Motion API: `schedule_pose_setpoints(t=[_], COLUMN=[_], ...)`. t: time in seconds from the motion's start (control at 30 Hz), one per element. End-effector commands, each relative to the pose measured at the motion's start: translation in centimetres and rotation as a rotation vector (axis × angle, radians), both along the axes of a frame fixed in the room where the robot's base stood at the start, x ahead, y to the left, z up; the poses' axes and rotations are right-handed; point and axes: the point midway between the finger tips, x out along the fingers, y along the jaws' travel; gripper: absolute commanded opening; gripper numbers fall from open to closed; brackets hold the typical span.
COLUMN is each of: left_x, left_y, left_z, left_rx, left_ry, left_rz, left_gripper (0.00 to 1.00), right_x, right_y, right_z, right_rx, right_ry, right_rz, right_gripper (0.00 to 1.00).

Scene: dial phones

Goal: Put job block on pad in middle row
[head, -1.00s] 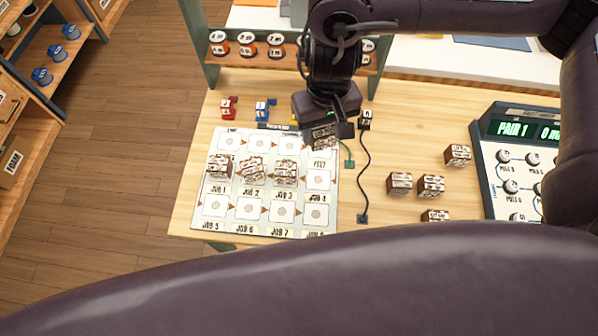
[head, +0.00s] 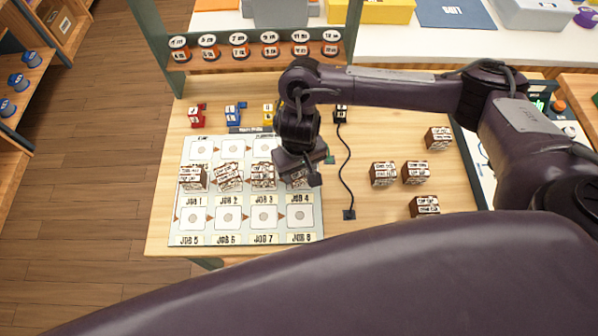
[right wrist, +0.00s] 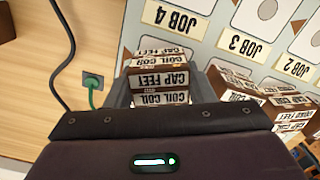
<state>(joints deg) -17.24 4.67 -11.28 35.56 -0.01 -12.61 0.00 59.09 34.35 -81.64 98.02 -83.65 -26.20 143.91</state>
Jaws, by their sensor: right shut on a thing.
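My right gripper (head: 298,178) is over the JOB 4 pad at the right end of the board's middle row. It is shut on a brown and white job block, mostly hidden from the head. In the right wrist view the held block (right wrist: 160,78) shows "CAP FEET" and "COIL COIL" between the fingers, close to the JOB 4 label (right wrist: 172,18). I cannot tell whether it touches the board. Similar blocks stand on the JOB 1 (head: 193,178), JOB 2 (head: 228,178) and JOB 3 (head: 263,177) pads of the white board (head: 176,228). My left gripper is out of view.
Several loose blocks (head: 384,174) stand on the table right of the board. A black cable (head: 347,165) runs between them and the board. Red (head: 196,116) and blue (head: 235,114) pieces stand behind the board, below a rack of spools (head: 240,45). The bottom-row pads are empty.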

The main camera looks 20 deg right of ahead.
Motion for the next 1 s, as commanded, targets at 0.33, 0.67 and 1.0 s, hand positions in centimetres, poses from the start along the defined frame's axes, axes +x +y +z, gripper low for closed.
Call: schedule_pose_setpoints(t=[0.33,0.67,1.0], left_x=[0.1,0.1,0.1], left_y=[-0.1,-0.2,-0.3], left_z=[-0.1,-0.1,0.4], left_rx=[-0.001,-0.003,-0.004], left_ry=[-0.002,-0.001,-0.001], left_rz=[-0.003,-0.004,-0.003], left_gripper=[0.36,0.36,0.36], right_x=[0.0,0.1,0.1], right_y=[0.0,0.0,0.0], right_z=[-0.4,-0.6,0.7], right_rx=[0.000,0.000,0.000], right_ry=[-0.001,-0.001,-0.004], right_rz=[0.000,0.000,0.002], right_gripper=[0.25,0.70,0.70])
